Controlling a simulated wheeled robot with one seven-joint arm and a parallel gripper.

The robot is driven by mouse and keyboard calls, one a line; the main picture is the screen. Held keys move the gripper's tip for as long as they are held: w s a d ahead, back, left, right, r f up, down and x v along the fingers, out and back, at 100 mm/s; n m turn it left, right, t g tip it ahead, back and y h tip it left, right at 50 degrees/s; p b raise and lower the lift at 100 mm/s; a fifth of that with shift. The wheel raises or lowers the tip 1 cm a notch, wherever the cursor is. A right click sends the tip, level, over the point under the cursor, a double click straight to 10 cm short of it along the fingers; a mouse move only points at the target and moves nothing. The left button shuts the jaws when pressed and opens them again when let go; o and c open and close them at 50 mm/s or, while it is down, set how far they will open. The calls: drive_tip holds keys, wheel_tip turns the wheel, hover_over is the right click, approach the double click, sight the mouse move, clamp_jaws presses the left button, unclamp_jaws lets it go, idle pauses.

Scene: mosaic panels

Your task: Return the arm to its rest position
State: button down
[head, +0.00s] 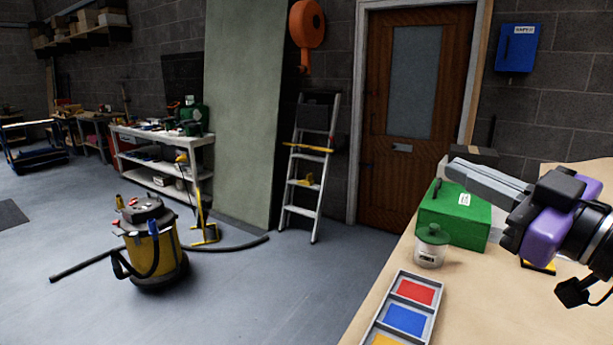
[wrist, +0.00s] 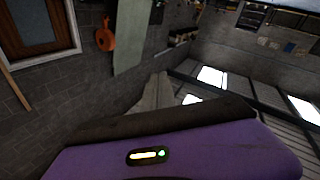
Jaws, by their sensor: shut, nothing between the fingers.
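My gripper (head: 450,168) is at the right of the head view, raised above the wooden table, with its grey fingers pointing left. The fingers lie together with nothing between them. My purple wrist housing shows behind them. In the wrist view the closed fingers (wrist: 156,92) point away over the room, toward the grey wall and ceiling, and the purple housing fills the bottom. A green box (head: 455,215) stands on the table below and behind the fingers.
On the table (head: 480,300) are a clear jar with a green lid (head: 431,246) and a grey tray (head: 437,287) with red, blue and yellow panels. A yellow vacuum (head: 152,250), a stepladder (head: 311,170) and a door (head: 412,110) are beyond. Open floor lies between.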

drive_tip(key=s+d+r+m+t+h, duration=0.3)
drive_tip(key=s+d+m+t+h, duration=0.1)
drive_tip(key=m+t, duration=0.35)
drive_tip(key=s+d+f+m+h, duration=0.2)
drive_tip(key=s+f+m+h, duration=0.1)
drive_tip(key=f+m+h, duration=0.25)
drive_tip(key=s+d+f+m+h, duration=0.1)
drive_tip(key=s+f+m+h, duration=0.2)
drive_tip(key=f+m+h, duration=0.3)
drive_tip(key=s+a+f+n+g+y, duration=0.2)
drive_tip(key=s+a+f+n+g, duration=0.1)
drive_tip(key=s+f, duration=0.6)
drive_tip(key=s+a+f+n+g+y, duration=0.2)
drive_tip(key=s+a+f+n+g, duration=0.1)
drive_tip(key=s+f, duration=0.6)
drive_tip(key=s+a+f+n+g+y, duration=0.2)
drive_tip(key=s+a+f+g, duration=0.1)
drive_tip(key=s+f, duration=0.7)
drive_tip(key=shift+f+n+g, duration=0.35)
drive_tip(key=shift+f+n, duration=0.05)
drive_tip(key=shift+f, duration=0.25)
drive_tip(key=shift+w, duration=0.1)
